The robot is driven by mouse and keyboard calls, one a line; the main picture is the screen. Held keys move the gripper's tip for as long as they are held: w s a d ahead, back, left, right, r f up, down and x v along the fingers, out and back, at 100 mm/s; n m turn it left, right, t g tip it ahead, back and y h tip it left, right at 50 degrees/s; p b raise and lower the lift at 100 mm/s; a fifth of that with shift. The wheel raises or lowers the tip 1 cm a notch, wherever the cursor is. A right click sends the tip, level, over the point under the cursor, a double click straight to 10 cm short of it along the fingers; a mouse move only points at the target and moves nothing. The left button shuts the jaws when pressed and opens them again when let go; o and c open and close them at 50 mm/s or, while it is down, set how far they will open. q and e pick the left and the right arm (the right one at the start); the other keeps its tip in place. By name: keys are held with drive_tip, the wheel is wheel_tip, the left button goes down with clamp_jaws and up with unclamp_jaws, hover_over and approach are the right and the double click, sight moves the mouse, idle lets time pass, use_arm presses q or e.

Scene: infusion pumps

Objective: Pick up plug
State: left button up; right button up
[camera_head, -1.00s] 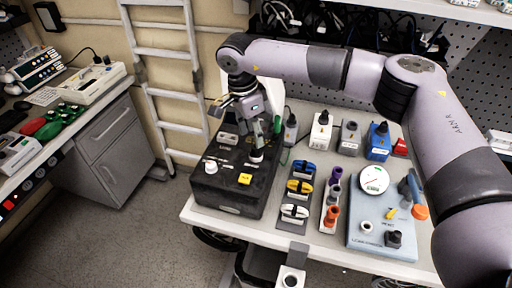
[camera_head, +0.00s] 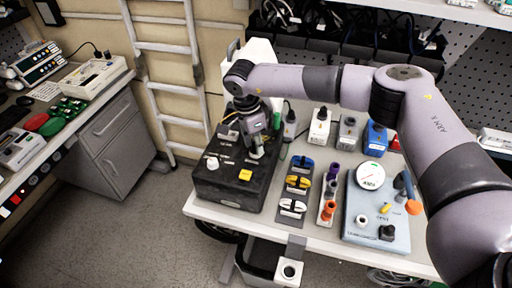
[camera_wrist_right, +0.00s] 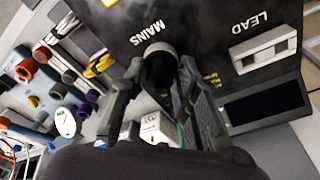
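The dark plug (camera_wrist_right: 160,66) has a rounded grey-black body and stands on the black box (camera_head: 222,187), near the MAINS lettering in the wrist view. My right gripper (camera_wrist_right: 161,72) has one finger on each side of the plug, with the fingertips very close to it. I cannot tell whether both fingers press on it. In the head view my right gripper (camera_head: 257,150) points down at the back right of the box top and mostly hides the plug. My left gripper is out of view.
A white knob (camera_head: 211,163) and a yellow piece (camera_head: 245,175) sit on the box top. To the right stand blue, yellow and white connectors (camera_head: 299,182), a purple and orange connector strip (camera_head: 329,203) and a light-blue gauge unit (camera_head: 375,228).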

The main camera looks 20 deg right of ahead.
clamp_jaws()
drive_tip(key=shift+r, duration=0.1)
